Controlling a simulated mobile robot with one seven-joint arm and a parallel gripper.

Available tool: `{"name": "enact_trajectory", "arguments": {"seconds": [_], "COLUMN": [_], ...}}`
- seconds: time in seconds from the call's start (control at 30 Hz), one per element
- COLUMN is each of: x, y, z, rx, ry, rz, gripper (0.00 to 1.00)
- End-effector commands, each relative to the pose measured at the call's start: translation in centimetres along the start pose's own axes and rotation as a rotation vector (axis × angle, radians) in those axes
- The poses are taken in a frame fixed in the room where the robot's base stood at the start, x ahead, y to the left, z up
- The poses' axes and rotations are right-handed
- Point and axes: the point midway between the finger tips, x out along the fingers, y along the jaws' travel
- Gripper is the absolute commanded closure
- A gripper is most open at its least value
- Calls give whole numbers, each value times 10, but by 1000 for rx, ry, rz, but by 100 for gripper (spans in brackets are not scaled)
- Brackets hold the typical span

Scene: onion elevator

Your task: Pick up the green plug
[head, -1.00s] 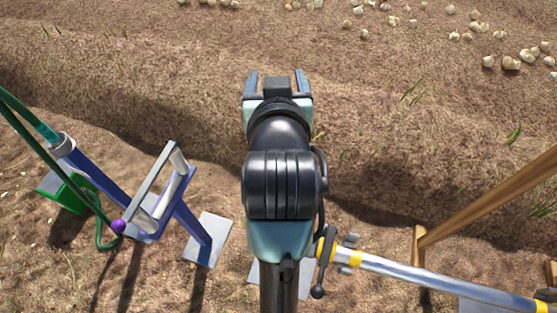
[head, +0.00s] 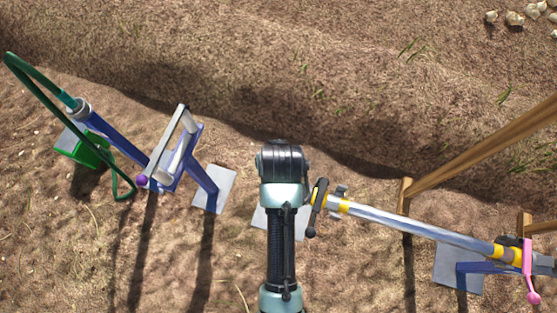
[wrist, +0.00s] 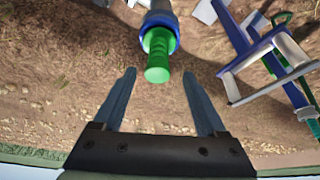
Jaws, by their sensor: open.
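The green plug (wrist: 157,62) is a short, ribbed, bright green cylinder. No contact shows, and the gap in depth is hard to tell. The plug is not visible in the head view, where my own arm covers the middle and hides my gripper.
A blue stand with pale bars (head: 182,150) and a green hose (head: 40,85) above a green box (head: 82,150) are at left. A metal tube with yellow bands (head: 400,220), a pink crank (head: 530,270) and wooden beams (head: 480,150) are at right. Bare soil lies ahead.

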Motion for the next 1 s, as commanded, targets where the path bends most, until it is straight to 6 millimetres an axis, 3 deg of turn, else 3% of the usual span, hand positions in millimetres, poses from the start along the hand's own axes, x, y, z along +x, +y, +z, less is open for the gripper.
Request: {"name": "enact_trajectory", "arguments": {"seconds": [0.17,0.5,0.8,1.0], "x": [12,57,60,60], "y": [0,3,4,4], "z": [0,2,1,2], "rx": [0,-1,0,0], "ry": [1,0,3,2], "rz": [0,0,0,0], "gripper": [26,26,26,62]}}
